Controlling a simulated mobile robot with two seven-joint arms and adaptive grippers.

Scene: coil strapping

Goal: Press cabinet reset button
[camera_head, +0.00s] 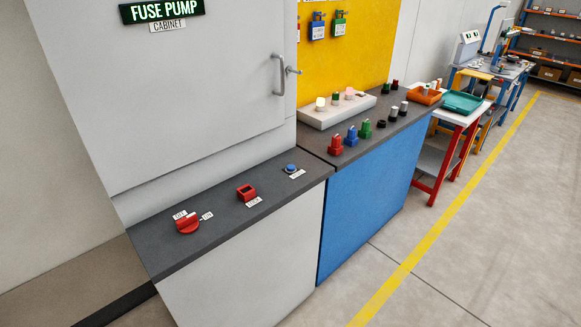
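A small round blue button (290,168) sits on the dark grey ledge (225,225) at the front of the cabinet, near the ledge's right end. A small white label (296,174) lies beside it, too small to read surely. The large light grey cabinet (180,95) stands behind the ledge with its door shut. A lit green "FUSE PUMP" sign (161,10) is at its top, with a "CABINET" plate (167,25) below. Neither of my grippers is in view.
A red rotary switch (187,226) with OFF and ON labels and a red block (246,193) sit left of the button. A blue-fronted bench (366,180) to the right holds red, blue and green padlock-like items. The floor in front is clear.

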